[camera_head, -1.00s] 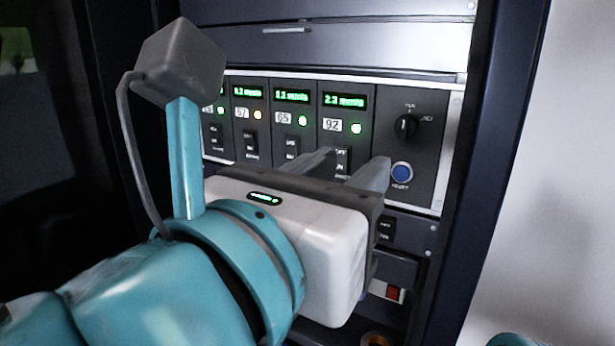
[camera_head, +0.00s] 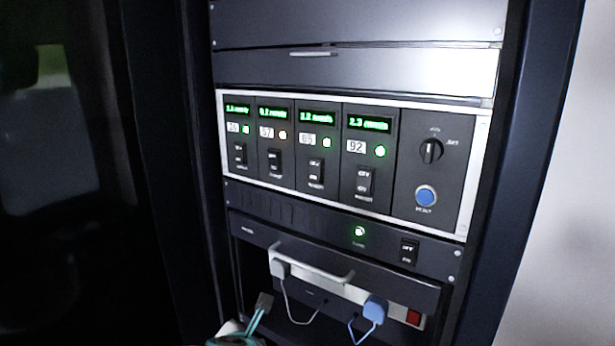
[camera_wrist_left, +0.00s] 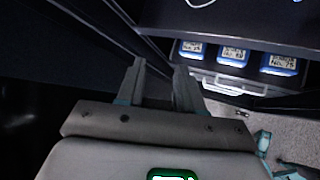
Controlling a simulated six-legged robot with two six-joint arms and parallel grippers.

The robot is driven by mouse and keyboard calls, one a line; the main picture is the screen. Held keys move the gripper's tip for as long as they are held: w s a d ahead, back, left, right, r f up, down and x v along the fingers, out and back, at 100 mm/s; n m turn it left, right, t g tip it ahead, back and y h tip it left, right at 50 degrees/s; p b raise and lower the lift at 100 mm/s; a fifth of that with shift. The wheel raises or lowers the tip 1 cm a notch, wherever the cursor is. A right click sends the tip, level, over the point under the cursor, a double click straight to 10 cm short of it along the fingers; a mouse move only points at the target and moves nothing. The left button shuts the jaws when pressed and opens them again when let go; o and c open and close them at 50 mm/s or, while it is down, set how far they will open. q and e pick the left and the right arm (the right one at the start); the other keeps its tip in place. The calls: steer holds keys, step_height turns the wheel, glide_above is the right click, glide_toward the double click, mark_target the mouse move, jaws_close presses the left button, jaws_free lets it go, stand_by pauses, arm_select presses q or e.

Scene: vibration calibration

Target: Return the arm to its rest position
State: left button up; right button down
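My left arm shows only as a small teal and white part (camera_head: 245,330) at the bottom edge of the head view, low in front of the rack. My right gripper is in neither view. The instrument panel (camera_head: 455,200) is fully uncovered, with green readouts, switches, a black knob (camera_head: 431,150) and a blue button (camera_head: 426,196).
Below the panel is a unit with a black switch (camera_head: 409,250). Under it are a light handle bar (camera_head: 310,262), a power strip with a red switch (camera_head: 413,318), a blue plug (camera_head: 375,309) and hanging cables.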

arm_select(q)
steer(key=s+a+f+m+g, duration=0.2)
steer(key=s+a+f+m, duration=0.15)
steer(key=f, duration=0.55)
steer(key=s+a+f+m+g, duration=0.2)
steer(key=s+f+m, duration=0.15)
steer(key=f, duration=0.55)
steer(key=s+a+f+m+g, duration=0.15)
steer(key=s+f, duration=0.25)
steer(key=f, duration=0.4)
steer(key=s+d+f+m+g+h, duration=0.2)
steer(key=s+d+f+m, duration=0.1)
steer(key=s+m, duration=0.5)
steer(key=s+d+f+m+g+h, duration=0.2)
steer(key=s+d+f+m, duration=0.1)
steer(key=s+m, duration=0.6)
steer(key=shift+f+m+h, duration=0.2)
steer(key=shift+m+h, duration=0.1)
steer(key=shift+m, duration=0.35)
steer(key=shift+d, duration=0.1)
